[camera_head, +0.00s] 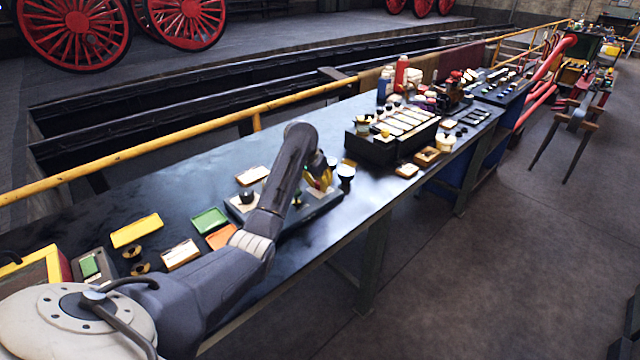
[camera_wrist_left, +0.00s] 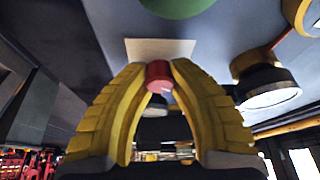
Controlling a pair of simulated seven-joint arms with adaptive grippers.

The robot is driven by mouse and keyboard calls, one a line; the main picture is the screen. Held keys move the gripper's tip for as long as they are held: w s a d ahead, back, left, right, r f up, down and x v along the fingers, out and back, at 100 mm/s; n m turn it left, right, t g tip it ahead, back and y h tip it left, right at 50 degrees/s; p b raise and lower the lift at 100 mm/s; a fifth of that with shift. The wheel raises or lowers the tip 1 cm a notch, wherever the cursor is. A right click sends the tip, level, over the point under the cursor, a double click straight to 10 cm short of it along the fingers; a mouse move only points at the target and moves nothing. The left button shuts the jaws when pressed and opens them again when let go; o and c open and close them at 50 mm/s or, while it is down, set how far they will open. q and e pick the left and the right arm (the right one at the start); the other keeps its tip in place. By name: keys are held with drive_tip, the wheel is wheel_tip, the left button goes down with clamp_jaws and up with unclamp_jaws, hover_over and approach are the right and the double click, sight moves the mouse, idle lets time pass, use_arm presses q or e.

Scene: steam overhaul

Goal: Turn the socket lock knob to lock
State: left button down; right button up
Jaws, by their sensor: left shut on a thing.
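My left gripper (camera_head: 322,180) is over the right part of a dark panel (camera_head: 318,207) on the long workbench. In the left wrist view, my left gripper's yellow ribbed fingers (camera_wrist_left: 158,72) are closed on a small red knob (camera_wrist_left: 158,77). A pale plate (camera_wrist_left: 135,48) shows behind the knob. In the head view the red knob cannot be made out behind the fingers and arm. Which way the knob is turned cannot be told. My right gripper is in neither view.
A black knob (camera_head: 247,196) stands on the panel's left part. A dark cup-shaped piece (camera_head: 346,174) is just right of the gripper. Green (camera_head: 209,221) and orange (camera_head: 221,237) plates lie left of the panel. A black box (camera_head: 375,148) stands further right.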

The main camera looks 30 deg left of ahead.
use_arm(q)
drive_tip(key=m+h, duration=0.1)
drive_tip(key=m, duration=0.1)
drive_tip(key=m+h, duration=0.1)
drive_tip(key=m, duration=0.2)
drive_tip(key=shift+a+r+m+g, duration=0.1)
drive_tip(key=shift+r+m+g, duration=0.1)
drive_tip(key=shift+m+g, duration=0.15)
drive_tip(key=shift+w+m+g+h, duration=0.1)
drive_tip(key=shift+m+g+h, duration=0.3)
drive_tip(key=shift+m, duration=0.9)
drive_tip(key=shift+m+g+h, duration=0.35)
drive_tip(key=shift+m+h, duration=0.05)
drive_tip(key=shift+m, duration=0.85)
drive_tip(key=shift+d, duration=0.25)
drive_tip(key=c, duration=1.3)
unclamp_jaws()
drive_tip(key=shift+f, duration=0.1)
drive_tip(key=shift+o, duration=1.2)
drive_tip(key=v, duration=1.2)
